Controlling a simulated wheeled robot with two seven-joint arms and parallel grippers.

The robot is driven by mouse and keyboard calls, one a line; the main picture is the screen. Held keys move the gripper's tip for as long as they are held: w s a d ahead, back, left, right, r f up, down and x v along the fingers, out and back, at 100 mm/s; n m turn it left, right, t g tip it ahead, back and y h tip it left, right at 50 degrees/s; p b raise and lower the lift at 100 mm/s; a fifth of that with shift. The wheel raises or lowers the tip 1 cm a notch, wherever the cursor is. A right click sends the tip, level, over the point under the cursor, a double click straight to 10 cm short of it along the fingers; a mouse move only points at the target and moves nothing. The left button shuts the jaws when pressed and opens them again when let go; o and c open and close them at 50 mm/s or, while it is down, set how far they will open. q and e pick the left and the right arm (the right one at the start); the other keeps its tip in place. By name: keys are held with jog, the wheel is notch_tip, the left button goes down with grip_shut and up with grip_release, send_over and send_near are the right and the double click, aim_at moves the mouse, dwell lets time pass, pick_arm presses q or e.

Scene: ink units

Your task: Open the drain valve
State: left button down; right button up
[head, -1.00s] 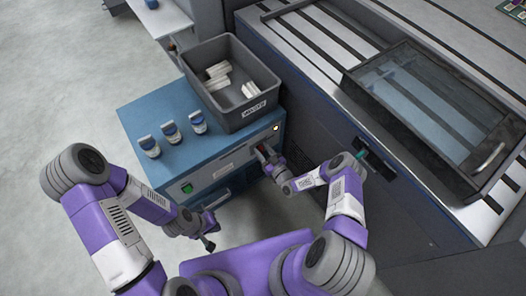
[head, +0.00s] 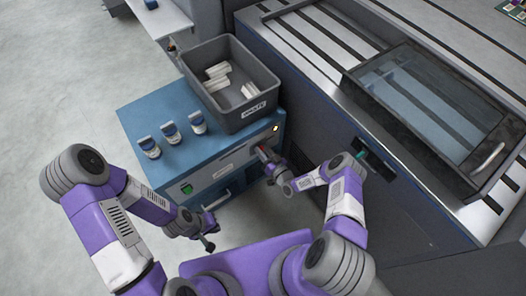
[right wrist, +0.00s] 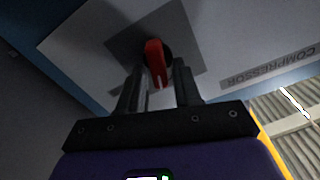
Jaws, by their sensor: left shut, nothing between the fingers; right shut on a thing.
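The drain valve's red lever (right wrist: 155,62) shows in the right wrist view on a grey square plate (right wrist: 125,45) on the compressor's front. It hangs downward between the fingers of my right gripper (right wrist: 158,88). In the head view my right gripper (head: 266,160) is at the front of the blue compressor cabinet (head: 160,108), shut on the lever, with only a bit of red (head: 261,151) showing. My left gripper (head: 209,240) is shut and empty, low in front of the cabinet, apart from it.
A grey bin (head: 205,96) with white pieces and several blue-and-white bottles (head: 170,132) stand on the cabinet. A green button (head: 187,188), a handle (head: 222,198) and a lit lamp (head: 275,128) are on its front. A large machine (head: 320,125) stands close on the right.

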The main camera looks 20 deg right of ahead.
jog(key=shift+w+d+f+m, duration=0.1)
jog(key=shift+d+f+m, duration=0.1)
jog(key=shift+m, duration=2.15)
jog(key=shift+s+d+f+m, duration=0.1)
jog(key=shift+f+m, duration=0.1)
jog(key=shift+m, duration=2.2)
jog(key=shift+w+d+f+m, duration=0.1)
jog(key=shift+f+m, duration=0.1)
jog(key=shift+m, duration=2.15)
jog(key=o, duration=0.7)
jog(key=shift+o, duration=0.2)
jog(key=p+v, duration=0.1)
jog(key=v, duration=0.6)
jog(key=shift+s+p, duration=0.25)
jog(key=shift+p, duration=0.15)
